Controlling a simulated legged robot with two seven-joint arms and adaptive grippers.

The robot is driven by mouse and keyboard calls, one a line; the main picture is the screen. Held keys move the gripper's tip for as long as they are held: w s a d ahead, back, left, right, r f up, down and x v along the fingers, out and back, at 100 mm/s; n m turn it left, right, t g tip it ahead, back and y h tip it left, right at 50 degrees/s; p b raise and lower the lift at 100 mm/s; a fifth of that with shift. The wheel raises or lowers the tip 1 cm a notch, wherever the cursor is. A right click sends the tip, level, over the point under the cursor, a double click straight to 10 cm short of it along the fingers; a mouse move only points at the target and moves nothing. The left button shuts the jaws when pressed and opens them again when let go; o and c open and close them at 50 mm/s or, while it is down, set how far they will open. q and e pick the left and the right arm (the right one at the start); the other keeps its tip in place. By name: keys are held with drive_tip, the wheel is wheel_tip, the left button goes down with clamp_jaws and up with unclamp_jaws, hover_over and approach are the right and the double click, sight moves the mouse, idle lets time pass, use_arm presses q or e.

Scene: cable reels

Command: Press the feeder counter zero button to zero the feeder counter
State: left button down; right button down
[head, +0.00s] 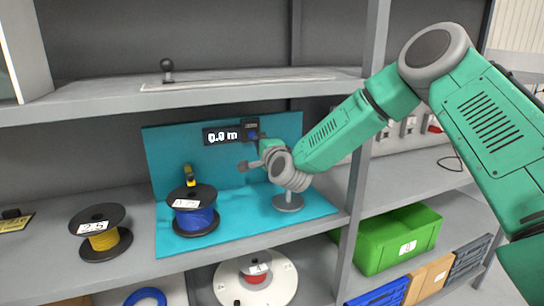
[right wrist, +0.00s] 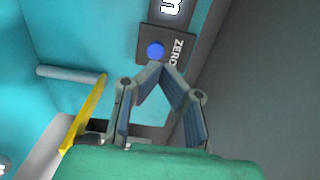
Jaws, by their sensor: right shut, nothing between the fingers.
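The feeder counter display (head: 220,134) is on the teal back panel and reads 0.0 m. Beside it is a dark plate (head: 250,126) with a blue button. In the right wrist view the blue zero button (right wrist: 155,50) sits on a plate marked ZERO. My right gripper (head: 255,150) is in front of the panel, just below the button plate. In the right wrist view its fingertips (right wrist: 160,67) meet, with nothing between them, just below the button in the picture. I cannot tell whether they touch it. My left gripper is not in view.
A blue cable reel (head: 193,217) stands on the teal base, with a yellow part (head: 189,176) behind it. A yellow cable reel (head: 100,240) stands on the shelf to the left. A grey round stand (head: 288,203) is below my right wrist. A green bin (head: 400,240) is lower right.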

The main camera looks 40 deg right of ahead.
drive_tip(key=b+v, duration=0.1)
drive_tip(key=v, duration=0.6)
drive_tip(key=shift+f, duration=0.45)
drive_tip(key=shift+s+r, duration=0.1)
drive_tip(key=shift+s, duration=0.15)
drive_tip(key=shift+d, duration=0.1)
